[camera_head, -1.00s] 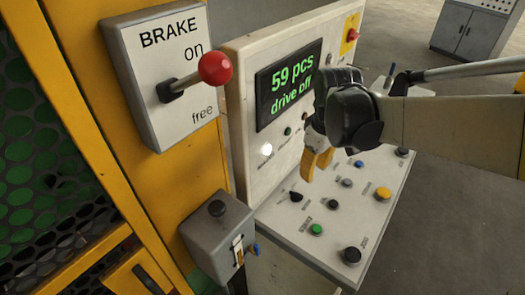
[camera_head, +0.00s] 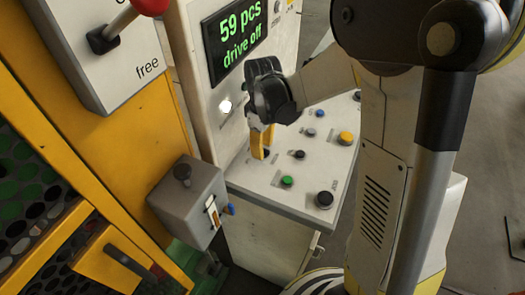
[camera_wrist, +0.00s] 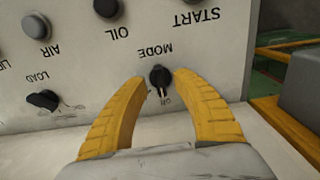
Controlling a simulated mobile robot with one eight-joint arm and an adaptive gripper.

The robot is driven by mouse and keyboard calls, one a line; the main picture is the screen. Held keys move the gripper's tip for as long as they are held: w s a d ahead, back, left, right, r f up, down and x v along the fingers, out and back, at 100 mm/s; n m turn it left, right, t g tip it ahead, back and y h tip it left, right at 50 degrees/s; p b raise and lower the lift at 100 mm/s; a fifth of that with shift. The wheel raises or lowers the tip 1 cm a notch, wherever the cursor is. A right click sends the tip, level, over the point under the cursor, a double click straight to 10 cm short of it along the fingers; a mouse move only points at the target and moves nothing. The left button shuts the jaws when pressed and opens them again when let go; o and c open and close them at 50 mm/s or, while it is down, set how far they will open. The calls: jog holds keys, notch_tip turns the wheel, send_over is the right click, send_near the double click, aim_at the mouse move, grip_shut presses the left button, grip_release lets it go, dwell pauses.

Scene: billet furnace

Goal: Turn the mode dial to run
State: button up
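The mode dial (camera_wrist: 160,76) is a small black knob under the upside-down MODE label in the wrist view. Its pale pointer mark faces the bottom of that view, towards small lettering too blurred to read surely. My gripper (camera_wrist: 160,78) has its yellow fingertips on either side of the dial, with a narrow gap on each side. In the head view my gripper (camera_head: 261,146) reaches down to the left part of the control panel (camera_head: 262,188), and its fingers largely hide the dial. The display (camera_head: 237,42) reads "59 pcs" and "drive off".
A green button (camera_head: 287,181) and a large black button (camera_head: 324,200) sit near the panel's front edge. A black load knob (camera_wrist: 42,99) is left of the dial in the wrist view. A grey box (camera_head: 188,201) stands left of the panel.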

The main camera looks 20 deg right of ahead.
jog(key=shift+f, duration=0.3)
grip_shut()
jog(key=shift+m, duration=0.3)
jog(key=m, duration=0.4)
jog(key=shift+m, duration=2.1)
